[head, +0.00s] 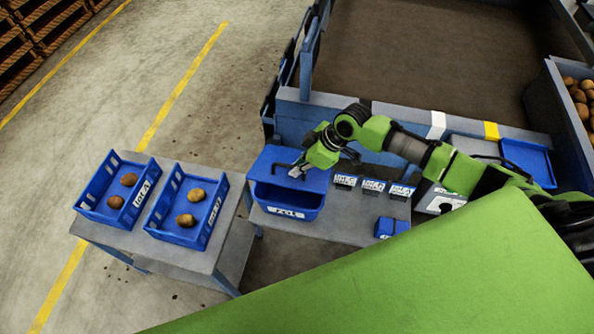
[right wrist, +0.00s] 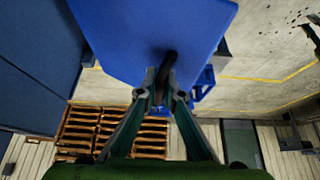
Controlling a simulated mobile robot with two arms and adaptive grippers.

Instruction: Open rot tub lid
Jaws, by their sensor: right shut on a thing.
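The blue rot tub (head: 298,201) stands on a grey table, with a white label on its front. Its blue lid (head: 283,160) is at the tub's back and looks tilted up, with part of the tub's inside showing in front of it. The lid's underside and hinge are hidden. My right gripper (head: 297,172) is at the lid's front part. In the right wrist view, its fingers (right wrist: 160,98) are shut on the black handle (right wrist: 167,67) of the lid (right wrist: 140,30). My left gripper is not in view.
Two blue crates (head: 152,205) with potatoes stand on a table at the left. Small labelled boxes (head: 372,186) and a small blue box (head: 391,227) are right of the tub. The grader (head: 410,60) is behind. A potato bin (head: 556,110) is at the far right.

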